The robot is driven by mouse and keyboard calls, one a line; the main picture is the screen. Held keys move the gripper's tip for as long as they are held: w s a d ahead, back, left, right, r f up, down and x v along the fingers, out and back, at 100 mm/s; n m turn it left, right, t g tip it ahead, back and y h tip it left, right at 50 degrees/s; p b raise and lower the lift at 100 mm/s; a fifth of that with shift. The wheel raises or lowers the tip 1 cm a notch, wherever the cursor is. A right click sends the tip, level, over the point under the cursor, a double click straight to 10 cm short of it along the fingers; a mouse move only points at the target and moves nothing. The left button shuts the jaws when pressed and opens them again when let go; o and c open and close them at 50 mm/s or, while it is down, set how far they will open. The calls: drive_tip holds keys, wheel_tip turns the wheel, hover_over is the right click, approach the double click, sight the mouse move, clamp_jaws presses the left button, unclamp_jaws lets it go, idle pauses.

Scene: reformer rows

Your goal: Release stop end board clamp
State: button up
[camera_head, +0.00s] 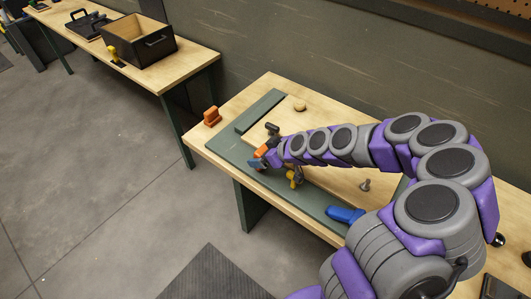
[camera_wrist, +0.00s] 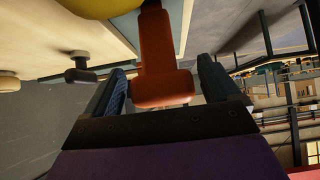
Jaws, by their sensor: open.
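My arm reaches left across the bench in the head view, with my gripper (camera_head: 264,158) at the bench's front left part. In the wrist view my gripper (camera_wrist: 164,82) is open, with one dark blue finger on each side of an orange-red handle (camera_wrist: 162,62). Gaps show between the handle and both fingers. I take this handle for part of the stop end board clamp; in the head view it is mostly hidden by my gripper. A yellow part (camera_wrist: 100,6) is at the top of the wrist view. A yellow knob (camera_head: 291,179) shows beside my gripper in the head view.
A dark green board (camera_head: 262,110) lies on the bench. An orange block (camera_head: 212,116) stands at its left corner. A blue-handled item (camera_head: 345,215) lies near the front edge. A dark knob (camera_wrist: 80,70) is left of the handle. Another bench holds a black box (camera_head: 140,42).

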drive_tip(key=shift+d+r, duration=0.1)
drive_tip(key=shift+r, duration=0.05)
drive_tip(key=p+v, duration=0.2)
drive_tip(key=v, duration=1.5)
